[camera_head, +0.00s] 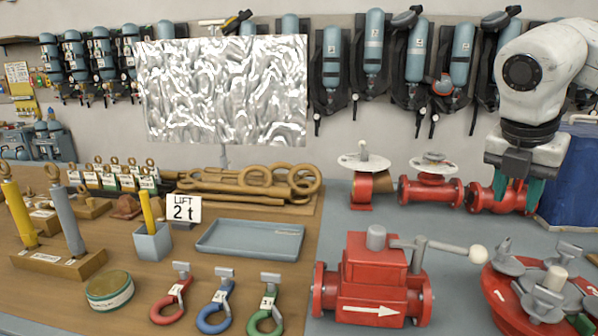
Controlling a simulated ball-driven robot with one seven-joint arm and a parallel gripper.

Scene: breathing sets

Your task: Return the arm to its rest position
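My arm (545,70), white with dark joints, hangs in from the upper right of the head view. My gripper (517,188) points down at its end.
A red valve block (372,285) with a lever stands in front, with a red wheel-shaped part (510,310) at the right. A blue container (572,180) stands close right of the gripper. A blue-grey tray (250,240) and shackles lie left. Breathing sets (372,50) hang behind.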

